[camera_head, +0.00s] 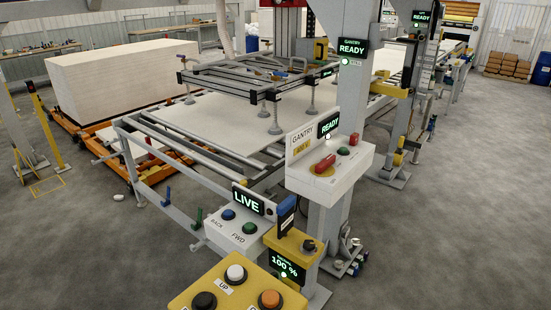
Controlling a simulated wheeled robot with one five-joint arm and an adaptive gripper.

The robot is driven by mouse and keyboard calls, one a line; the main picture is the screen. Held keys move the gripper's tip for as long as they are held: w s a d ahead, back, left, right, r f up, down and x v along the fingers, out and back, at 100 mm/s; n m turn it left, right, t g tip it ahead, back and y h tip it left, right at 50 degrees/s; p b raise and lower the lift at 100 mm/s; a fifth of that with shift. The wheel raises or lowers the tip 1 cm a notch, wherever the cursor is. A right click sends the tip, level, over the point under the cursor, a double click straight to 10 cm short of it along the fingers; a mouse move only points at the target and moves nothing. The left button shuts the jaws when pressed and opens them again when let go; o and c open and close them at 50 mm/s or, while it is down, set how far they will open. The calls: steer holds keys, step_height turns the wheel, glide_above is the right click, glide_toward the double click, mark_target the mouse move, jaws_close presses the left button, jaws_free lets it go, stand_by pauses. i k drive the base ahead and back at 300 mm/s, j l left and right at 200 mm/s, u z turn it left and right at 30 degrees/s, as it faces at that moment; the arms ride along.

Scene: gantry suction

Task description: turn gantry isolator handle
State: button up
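The gantry isolator handle (325,163) is a red bar on a yellow round plate. It is on the sloping white gantry control box (330,178), fixed to the grey post right of centre. The bar lies slanted in the picture, from lower left to upper right. A green button (343,151) and a small red part (354,139) sit to its right. The box's label plate reads GANTRY, with a small yellow tag, and its display (329,123) reads READY. My gripper is not in view, and nothing is seen touching the handle.
Below stand a white box (232,238) with BACK and FWD buttons and a LIVE display, a yellow box (291,244) showing 100 %, and a yellow button box (236,290) in front. The gantry frame (245,75) and rails lie behind. Open floor (460,230) is at right.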

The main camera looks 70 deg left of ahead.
mark_target(321, 166)
steer(key=i+j+u, duration=0.2)
steer(key=i+u, duration=0.55)
steer(key=u, duration=0.15)
steer(key=i+u, duration=0.45)
steer(key=i+l+u, duration=0.2)
steer(key=u, duration=0.25)
steer(key=i+u, duration=0.2)
steer(key=u, duration=0.25)
steer(key=i+l+u, duration=0.1)
steer(key=u, duration=0.35)
steer(key=i+l+u, duration=0.15)
steer(key=u, duration=0.3)
steer(key=i+l+u, duration=0.25)
steer(key=u, duration=0.2)
steer(key=i+u, duration=0.1)
steer(key=u, duration=0.3)
steer(key=i+l+u, duration=0.1)
steer(key=u, duration=0.35)
steer(key=i+l+u, duration=0.1)
steer(key=l+u, duration=0.15)
steer(key=u, duration=0.15)
steer(key=l+u, duration=0.15)
steer(key=u, duration=0.25)
steer(key=i+l+u, duration=0.1)
steer(key=u, duration=0.2)
steer(key=l+u, duration=0.25)
steer(key=i+l, duration=0.05)
steer(key=l, duration=0.05)
